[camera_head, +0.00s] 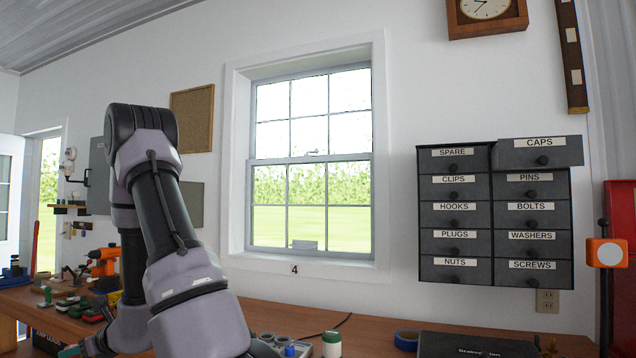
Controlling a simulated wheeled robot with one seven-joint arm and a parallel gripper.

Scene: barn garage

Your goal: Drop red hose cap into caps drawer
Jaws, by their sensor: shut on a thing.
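The caps drawer (518,159), dark grey with a white CAPS label and a round knob, is at the top right of the wall cabinet. It is pulled out past the other drawers; its inside is hidden from this low angle. My arm bends over at the left and comes down to the bench. My gripper (84,349) is low at the bottom left, partly cut off by the frame edge, far from the drawer. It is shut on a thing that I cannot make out. I cannot pick out the red hose cap.
The cabinet (455,217) has several shut, labelled drawers. Below, the wooden bench (380,330) bears a blue tape roll (406,340), a dark case (470,345) and a green-topped bottle (331,343). An orange drill (104,265) and small items stand at the left.

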